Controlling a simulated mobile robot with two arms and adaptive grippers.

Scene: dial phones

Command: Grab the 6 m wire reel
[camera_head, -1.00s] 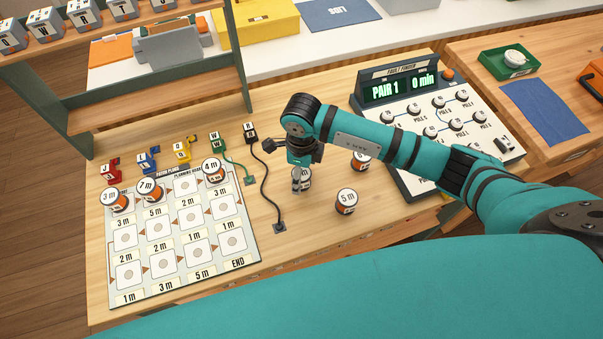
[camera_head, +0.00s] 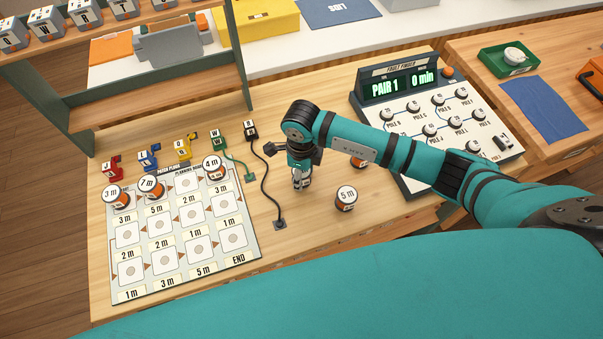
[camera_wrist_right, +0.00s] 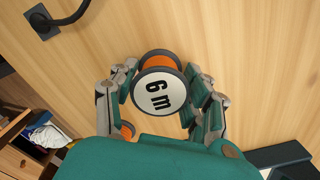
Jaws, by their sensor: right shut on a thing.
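The 6 m wire reel (camera_wrist_right: 160,96) has a white face, a dark rim and an orange winding. In the right wrist view it sits between both fingers of my right gripper (camera_wrist_right: 163,100), which are closed on its sides. In the head view my right gripper (camera_head: 301,182) points down over the table and mostly hides the reel (camera_head: 303,184). I cannot tell whether the reel is touching the table or lifted. My left gripper is not in view.
A 5 m reel (camera_head: 346,198) stands right of the gripper, and another reel (camera_head: 357,162) is partly hidden behind my arm. The planning board (camera_head: 250,256) lies left with several reels on it. A black cable (camera_head: 265,180) runs close by. The fault finder (camera_head: 430,125) stands at right.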

